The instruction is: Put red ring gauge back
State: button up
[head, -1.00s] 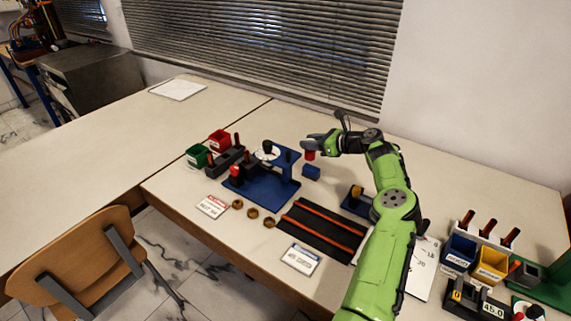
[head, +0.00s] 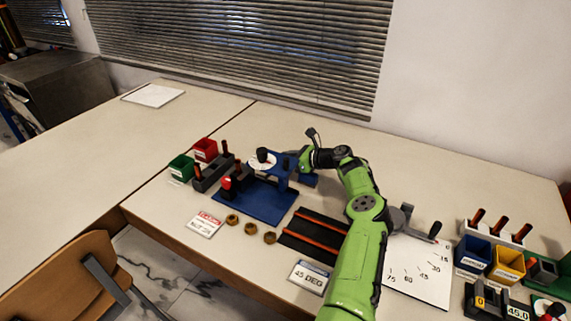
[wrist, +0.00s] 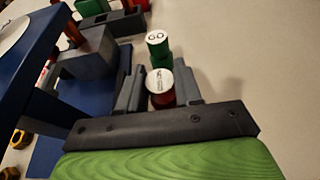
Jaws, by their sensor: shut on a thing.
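My gripper (wrist: 159,88) is shut on the red ring gauge (wrist: 161,99), a small red cylinder with a white marked top, upright between the two grey fingers in the wrist view. In the head view the gripper is mostly hidden behind the blue fixture (head: 262,203), and the red gauge does not show. A dark grey rack (head: 211,172) with upright red-handled pieces stands left of the fixture; it also shows at the top of the wrist view (wrist: 118,24).
A red bin (head: 205,150) and a green bin (head: 181,168) stand behind and left of the rack. Several brass rings (head: 250,228) lie in front of the fixture, beside a black mat with orange rails (head: 318,230). The table behind the fixture is clear at the back.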

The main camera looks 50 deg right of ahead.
jog(key=shift+f, duration=0.15)
jog(key=shift+f, duration=0.15)
jog(key=o, duration=1.1)
jog(key=shift+r, duration=0.2)
jog(key=p+v, duration=0.3)
jog(key=v, duration=0.8)
jog(key=shift+s, duration=0.1)
jog(key=shift+s+d+r, duration=0.15)
jog(key=shift+s, duration=0.3)
